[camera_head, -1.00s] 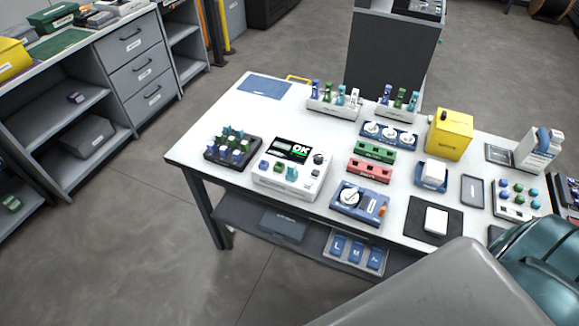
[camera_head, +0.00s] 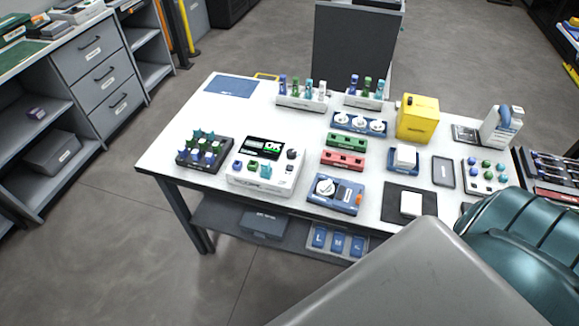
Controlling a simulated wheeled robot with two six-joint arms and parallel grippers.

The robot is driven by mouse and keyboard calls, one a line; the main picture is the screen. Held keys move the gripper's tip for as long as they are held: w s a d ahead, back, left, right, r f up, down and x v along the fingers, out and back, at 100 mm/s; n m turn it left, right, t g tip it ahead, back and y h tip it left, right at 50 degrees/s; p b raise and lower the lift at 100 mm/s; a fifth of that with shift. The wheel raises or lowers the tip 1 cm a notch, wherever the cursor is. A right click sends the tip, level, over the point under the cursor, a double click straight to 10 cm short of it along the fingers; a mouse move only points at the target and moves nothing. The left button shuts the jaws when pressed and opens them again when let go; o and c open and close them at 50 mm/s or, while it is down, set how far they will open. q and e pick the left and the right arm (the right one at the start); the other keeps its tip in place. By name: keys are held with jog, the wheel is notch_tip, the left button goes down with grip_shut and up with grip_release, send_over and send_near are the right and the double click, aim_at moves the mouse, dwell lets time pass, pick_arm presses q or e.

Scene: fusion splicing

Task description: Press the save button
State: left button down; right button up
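A white splicer-like machine (camera_head: 262,178) stands near the front left part of the white table (camera_head: 185,125). Its dark screen (camera_head: 263,147) shows green lettering that looks like "OK". Small coloured buttons or knobs (camera_head: 252,166) in blue, green and teal and a dark round knob (camera_head: 291,154) sit on its top face. Which of these is the save button I cannot tell; the labels are too small to read. Neither of my grippers is in view. A grey arm part of mine fills the bottom centre right, hiding part of the table's front.
Left of the machine is a dark tray (camera_head: 204,154) with coloured pegs. To its right are a blue device with a white dial (camera_head: 335,193), red and green blocks (camera_head: 344,160) and a yellow box (camera_head: 417,119). Grey drawers (camera_head: 105,68) stand at the left; open floor lies in front.

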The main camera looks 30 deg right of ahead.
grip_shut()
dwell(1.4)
